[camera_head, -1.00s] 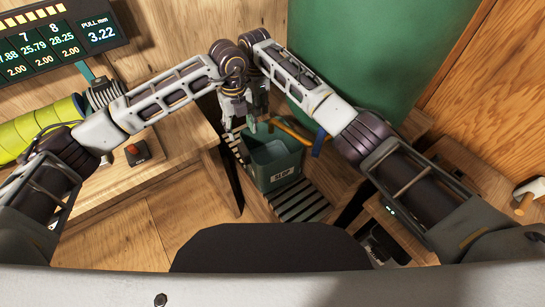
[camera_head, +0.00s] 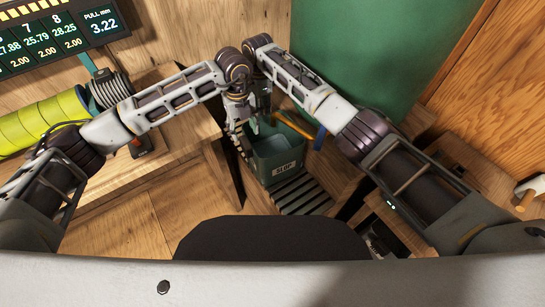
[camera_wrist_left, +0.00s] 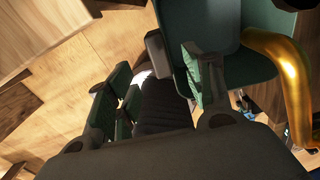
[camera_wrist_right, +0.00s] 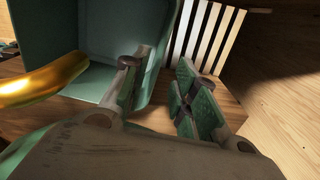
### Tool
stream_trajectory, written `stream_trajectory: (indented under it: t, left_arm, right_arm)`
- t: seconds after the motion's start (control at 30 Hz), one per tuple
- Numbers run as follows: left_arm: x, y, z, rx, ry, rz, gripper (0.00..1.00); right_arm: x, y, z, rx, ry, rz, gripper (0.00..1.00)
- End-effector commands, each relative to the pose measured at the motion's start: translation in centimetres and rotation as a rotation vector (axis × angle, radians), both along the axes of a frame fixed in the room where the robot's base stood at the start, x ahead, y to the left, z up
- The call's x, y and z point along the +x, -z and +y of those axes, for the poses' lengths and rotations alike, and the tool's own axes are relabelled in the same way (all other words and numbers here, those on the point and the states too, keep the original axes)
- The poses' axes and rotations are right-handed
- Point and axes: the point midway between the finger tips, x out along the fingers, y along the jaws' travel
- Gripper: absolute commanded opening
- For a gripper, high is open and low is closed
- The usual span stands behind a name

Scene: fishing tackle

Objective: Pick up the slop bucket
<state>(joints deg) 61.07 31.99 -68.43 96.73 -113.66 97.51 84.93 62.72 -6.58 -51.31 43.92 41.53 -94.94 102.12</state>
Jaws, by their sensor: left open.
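The green slop bucket (camera_head: 279,160) stands on a slatted mat, its pale label facing me. A golden bar (camera_head: 304,130) lies at its far rim; it also shows in the left wrist view (camera_wrist_left: 290,75) and the right wrist view (camera_wrist_right: 45,80). My left gripper (camera_head: 238,123) is open beside the bucket's left rim. In the left wrist view its fingers are spread, the right one in front of the bucket (camera_wrist_left: 215,20). My right gripper (camera_head: 259,108) is open over the rear left of the rim. In the right wrist view one finger overlaps the bucket wall (camera_wrist_right: 100,30). Rim contact is unclear.
The dark slatted mat (camera_head: 302,196) lies under the bucket. A wooden bench (camera_head: 115,180) with yellow-green spools (camera_head: 35,125) is at left. A large green panel (camera_head: 365,50) stands behind, close to my right arm. Bare floor (camera_head: 195,205) lies at front left.

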Motion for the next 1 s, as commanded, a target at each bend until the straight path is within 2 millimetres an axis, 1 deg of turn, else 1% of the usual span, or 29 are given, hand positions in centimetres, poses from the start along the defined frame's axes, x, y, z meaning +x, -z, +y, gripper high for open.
stream_trajectory:
  t: [0.03,0.2,0.6,0.8,1.0]
  left_arm:
    - [-0.1,0.7,0.0,0.0,0.0,0.003,0.52]
    - [0.0,2.7,0.0,0.0,0.001,0.002,0.52]
    - [-0.1,7.2,0.0,0.0,0.0,0.002,0.52]
    - [0.0,8.6,0.0,0.0,0.0,0.001,0.52]
    - [-0.1,9.6,0.0,0.0,0.001,0.001,0.52]
  right_arm:
    - [-0.1,0.7,0.0,-0.001,0.0,0.002,0.29]
    - [-0.1,2.7,0.0,-0.001,0.001,0.003,0.29]
    - [-0.1,7.2,0.0,-0.001,0.0,0.002,0.29]
    - [-0.1,8.6,0.1,0.0,0.001,0.003,0.29]
    - [-0.1,9.6,0.0,0.0,0.0,0.002,0.29]
